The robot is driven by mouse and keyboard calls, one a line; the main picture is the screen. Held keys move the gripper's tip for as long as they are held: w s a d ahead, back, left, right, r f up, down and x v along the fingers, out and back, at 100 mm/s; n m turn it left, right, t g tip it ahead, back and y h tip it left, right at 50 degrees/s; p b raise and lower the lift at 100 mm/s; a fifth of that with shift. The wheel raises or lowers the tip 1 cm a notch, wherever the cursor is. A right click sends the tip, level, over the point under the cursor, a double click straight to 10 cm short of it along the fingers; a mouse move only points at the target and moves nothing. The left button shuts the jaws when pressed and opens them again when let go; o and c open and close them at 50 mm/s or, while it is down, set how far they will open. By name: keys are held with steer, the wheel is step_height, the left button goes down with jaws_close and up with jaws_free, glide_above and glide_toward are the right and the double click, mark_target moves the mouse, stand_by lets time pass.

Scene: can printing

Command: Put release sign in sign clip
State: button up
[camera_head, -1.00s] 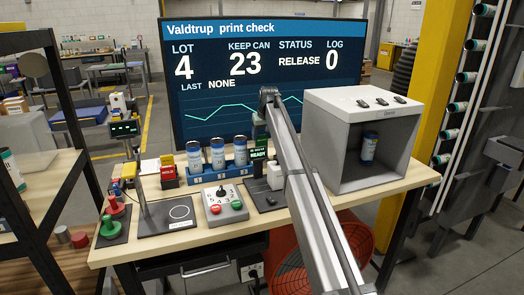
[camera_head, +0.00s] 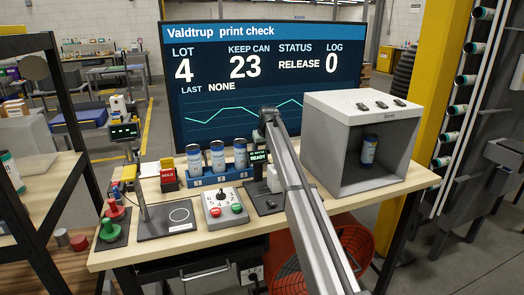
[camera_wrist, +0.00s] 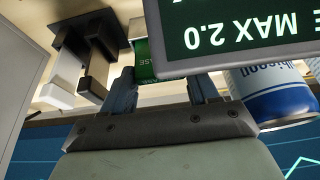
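In the wrist view, the green release sign (camera_wrist: 145,62) sits between the two fingers of my gripper (camera_wrist: 165,88), its visible edge against the left finger. Part of its lettering, "ASE", shows; a dark display in front covers the rest and the far edge. My gripper looks shut on the sign by its side edges. I cannot identify the sign clip for certain.
A blue-white can (camera_wrist: 270,92) is at the right, and dark and white brackets (camera_wrist: 95,65) are at the left. A can rack (camera_head: 220,176), control box (camera_head: 225,205) and grey booth (camera_head: 320,150) stand nearby.

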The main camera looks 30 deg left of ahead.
steer(key=o, duration=0.4)
steer(key=shift+o, duration=0.2)
steer(key=v, duration=1.2)
steer(key=shift+r, duration=0.15)
